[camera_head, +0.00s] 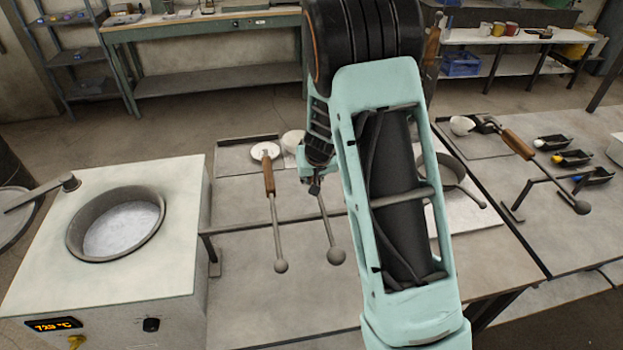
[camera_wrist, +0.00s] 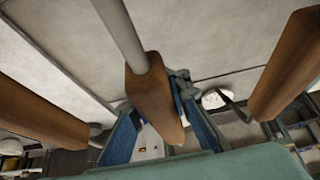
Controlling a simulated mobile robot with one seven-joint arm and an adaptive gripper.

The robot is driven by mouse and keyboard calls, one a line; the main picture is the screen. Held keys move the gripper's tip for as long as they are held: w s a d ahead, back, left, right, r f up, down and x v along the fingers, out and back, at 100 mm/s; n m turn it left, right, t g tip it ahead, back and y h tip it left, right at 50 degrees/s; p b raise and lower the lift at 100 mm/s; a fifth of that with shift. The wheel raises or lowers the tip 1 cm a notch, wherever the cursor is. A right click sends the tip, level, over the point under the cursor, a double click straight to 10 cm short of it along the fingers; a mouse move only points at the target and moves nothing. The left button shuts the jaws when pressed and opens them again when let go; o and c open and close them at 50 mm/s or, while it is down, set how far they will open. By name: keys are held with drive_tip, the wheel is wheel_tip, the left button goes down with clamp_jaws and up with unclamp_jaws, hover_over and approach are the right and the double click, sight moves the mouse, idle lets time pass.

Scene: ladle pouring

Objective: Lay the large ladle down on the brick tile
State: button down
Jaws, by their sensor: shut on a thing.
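My gripper (camera_head: 314,180) is at the middle bench in the head view, partly hidden by my arm. In the wrist view its blue fingers (camera_wrist: 156,100) are shut around a ladle's wooden handle (camera_wrist: 148,88). I take this for the large ladle; its grey rod (camera_head: 327,222) slopes down to a ball end (camera_head: 335,256). A pale bowl (camera_head: 293,140) beyond my gripper may be its bowl. A pale slab (camera_head: 462,222), perhaps the brick tile, lies on the bench right of my arm. A dark round pan (camera_head: 452,170) with a handle is at it; my arm covers part of both.
A second wooden-handled ladle (camera_head: 269,180) is just left of my gripper. A furnace (camera_head: 40,270) with a round pot stands left. The middle bench's front is bare.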

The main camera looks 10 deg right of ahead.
drive_tip(key=shift+w, duration=0.15)
drive_tip(key=c, duration=1.8)
unclamp_jaws()
drive_tip(key=shift+o, duration=0.3)
drive_tip(key=shift+s+f, duration=0.25)
drive_tip(key=v, duration=1.2)
drive_tip(key=shift+w+r, duration=0.1)
drive_tip(key=shift+r, duration=0.05)
wheel_tip(320, 180, up, 7)
drive_tip(key=p, duration=0.5)
